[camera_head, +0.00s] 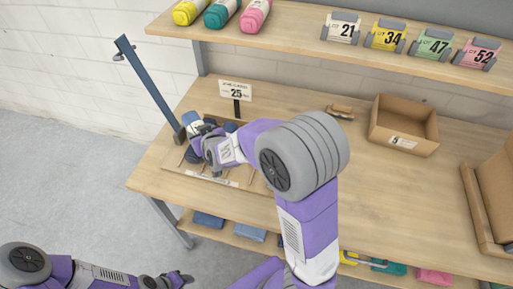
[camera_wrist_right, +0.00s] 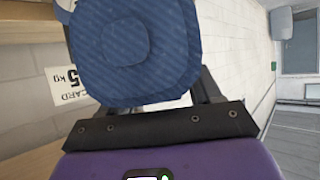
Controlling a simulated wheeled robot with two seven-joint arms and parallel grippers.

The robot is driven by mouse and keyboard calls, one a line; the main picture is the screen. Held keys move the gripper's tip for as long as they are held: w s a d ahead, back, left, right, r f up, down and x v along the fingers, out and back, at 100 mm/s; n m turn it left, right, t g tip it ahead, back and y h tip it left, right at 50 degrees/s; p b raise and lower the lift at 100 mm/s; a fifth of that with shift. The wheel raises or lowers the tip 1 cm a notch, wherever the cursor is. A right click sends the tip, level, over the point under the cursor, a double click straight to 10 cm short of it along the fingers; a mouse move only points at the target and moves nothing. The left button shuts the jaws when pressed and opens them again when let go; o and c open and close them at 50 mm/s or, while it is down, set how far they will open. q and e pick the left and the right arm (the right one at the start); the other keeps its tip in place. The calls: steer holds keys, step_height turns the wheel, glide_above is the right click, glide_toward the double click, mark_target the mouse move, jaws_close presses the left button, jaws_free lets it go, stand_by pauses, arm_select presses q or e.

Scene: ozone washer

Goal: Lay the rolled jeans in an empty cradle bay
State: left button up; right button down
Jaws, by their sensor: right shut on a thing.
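The rolled jeans (camera_wrist_right: 135,50) are a dark blue cylinder seen end-on in the right wrist view, between the jaws. The roll also shows in the head view (camera_head: 193,120), partly hidden. My right gripper (camera_head: 198,140) is shut on the roll, over the cradle (camera_head: 176,164) at the left of the table. The cradle is a low wooden board with upright dividers and a pale front strip. My arm hides much of it, so I cannot tell which bays are empty or whether the roll touches it. My left gripper (camera_head: 178,279) is low at the bottom left, away from the table; its jaws are unclear.
An open cardboard box (camera_head: 403,125) stands at the back right. A shelf (camera_head: 290,38) with coloured rolls overhangs the back. Folded items lie on the lower shelf.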

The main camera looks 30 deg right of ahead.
steer(key=s+d+m+g+h+p, duration=0.1)
steer(key=s+d+m+g+h, duration=0.35)
steer(key=d+m+h, duration=0.55)
steer(key=shift+y, duration=0.6)
steer(key=shift+s+d+f+b, duration=0.25)
steer(key=shift+f+b, duration=0.4)
steer(key=shift+f, duration=1.15)
steer(key=shift+s+d+f+b, duration=0.1)
steer(key=shift+d+f+b, duration=0.45)
steer(key=shift+f, duration=1.3)
steer(key=shift+s+d+f+b, duration=0.15)
steer(key=shift+f+b, duration=0.65)
steer(key=shift+f, duration=1)
steer(key=shift+f, duration=0.15)
steer(key=shift+c, duration=1)
jaws_free()
steer(key=shift+s, duration=0.1)
